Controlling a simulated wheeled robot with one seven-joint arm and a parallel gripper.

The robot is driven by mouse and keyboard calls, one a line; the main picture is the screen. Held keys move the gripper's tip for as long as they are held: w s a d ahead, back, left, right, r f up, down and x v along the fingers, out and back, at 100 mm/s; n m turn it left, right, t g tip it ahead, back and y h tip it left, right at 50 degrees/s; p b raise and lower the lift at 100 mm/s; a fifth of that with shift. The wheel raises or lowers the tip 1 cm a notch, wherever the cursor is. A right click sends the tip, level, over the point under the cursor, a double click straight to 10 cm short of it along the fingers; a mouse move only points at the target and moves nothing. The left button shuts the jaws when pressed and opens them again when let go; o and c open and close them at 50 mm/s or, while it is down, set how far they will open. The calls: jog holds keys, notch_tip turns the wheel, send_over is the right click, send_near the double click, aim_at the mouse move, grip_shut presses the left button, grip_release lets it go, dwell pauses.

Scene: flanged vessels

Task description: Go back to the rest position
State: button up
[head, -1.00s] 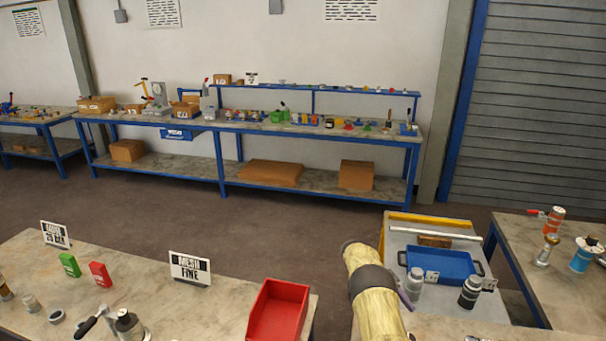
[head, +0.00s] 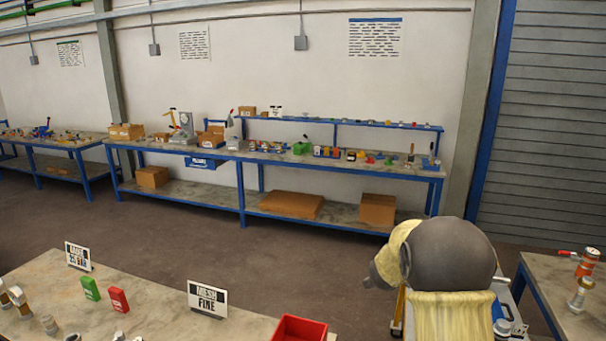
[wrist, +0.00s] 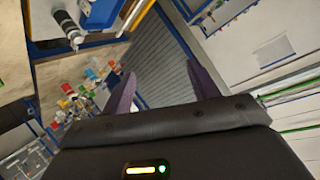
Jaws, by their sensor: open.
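My gripper (wrist: 160,92) shows in the wrist view with its two purple fingers spread apart and nothing between them. The wrist view is tilted and looks past the fingers at the grey shutter and wall. In the head view my arm rises at the lower right, bent, in front of the cart. My gripper is not visible in the head view.
A near bench (head: 150,310) holds a MESH FINE sign (head: 207,299), a red bin (head: 299,328) and green and red blocks. A right bench (head: 570,300) holds valve-like parts. A long blue bench (head: 340,165) stands at the back wall. Open floor lies between.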

jog(key=s+a+f+n+g+y, duration=0.25)
jog(key=s+a+n+y, duration=0.45)
jog(key=s+a, duration=0.55)
jog(key=s+f+n+g, duration=0.2)
jog(key=s, duration=0.9)
jog(key=s+f+n+g, duration=0.2)
jog(key=s+n+g, duration=0.1)
jog(key=s, duration=0.7)
jog(key=shift+s, duration=0.35)
jog(key=shift+a, duration=0.1)
